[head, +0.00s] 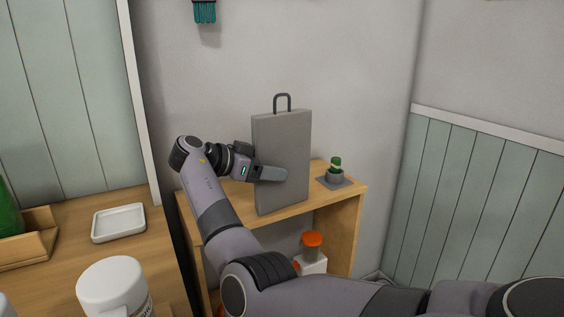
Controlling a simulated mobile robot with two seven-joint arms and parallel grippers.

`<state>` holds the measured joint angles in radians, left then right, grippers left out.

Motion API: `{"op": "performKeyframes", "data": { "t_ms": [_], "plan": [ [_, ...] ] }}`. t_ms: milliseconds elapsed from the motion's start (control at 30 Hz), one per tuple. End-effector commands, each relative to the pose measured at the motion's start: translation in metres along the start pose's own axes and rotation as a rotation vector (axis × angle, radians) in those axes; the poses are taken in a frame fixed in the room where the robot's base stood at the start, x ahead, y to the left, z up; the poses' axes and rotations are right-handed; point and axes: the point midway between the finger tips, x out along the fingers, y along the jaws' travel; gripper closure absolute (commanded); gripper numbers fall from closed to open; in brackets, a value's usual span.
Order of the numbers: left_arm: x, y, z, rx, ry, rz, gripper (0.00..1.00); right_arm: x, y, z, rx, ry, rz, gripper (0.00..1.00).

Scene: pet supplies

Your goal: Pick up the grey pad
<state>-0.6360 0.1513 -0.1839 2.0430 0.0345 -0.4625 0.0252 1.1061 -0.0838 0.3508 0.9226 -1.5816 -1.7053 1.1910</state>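The grey pad (283,140) is a flat upright slab with a dark loop handle on top. It stands nearly vertical at the wooden shelf unit's top (222,199); whether its lower edge rests on the wood is hard to tell. My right gripper (268,173) is at the pad's left edge. One finger lies across the pad's front face; the other finger is hidden, apparently behind the pad. I cannot tell whether the fingers press on it or stand apart from it. My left gripper is not in view.
A small green-topped item in a grey holder (335,173) stands right of the pad. An orange-capped container (313,245) is on the level below. A wooden counter at left holds a white tray (118,222) and a white lidded container (114,285). The wall is close behind.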

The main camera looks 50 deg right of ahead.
Motion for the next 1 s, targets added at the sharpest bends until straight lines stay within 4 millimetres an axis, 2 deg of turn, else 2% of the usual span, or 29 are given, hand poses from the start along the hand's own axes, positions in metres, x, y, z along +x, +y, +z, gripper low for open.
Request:
{"op": "performKeyframes", "data": {
  "t_ms": [33,167,467,667,867,1000],
  "plan": [
    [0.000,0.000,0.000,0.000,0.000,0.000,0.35,0.000,0.000,0.000,0.000,0.000,0.000,0.55],
    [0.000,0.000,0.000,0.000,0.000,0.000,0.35,0.000,0.000,0.000,0.000,0.000,0.000,0.97],
    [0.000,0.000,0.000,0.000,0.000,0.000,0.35,-0.001,0.000,-0.002,0.002,0.001,0.000,0.98],
    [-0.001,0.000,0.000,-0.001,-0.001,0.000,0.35,-0.006,0.000,-0.015,0.005,0.002,-0.001,0.98],
    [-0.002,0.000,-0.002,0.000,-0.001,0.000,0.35,-0.021,0.000,-0.052,0.008,0.002,-0.001,0.98],
    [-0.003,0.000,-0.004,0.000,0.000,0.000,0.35,-0.036,0.000,-0.089,0.008,0.001,-0.002,0.98]
  ]
}}
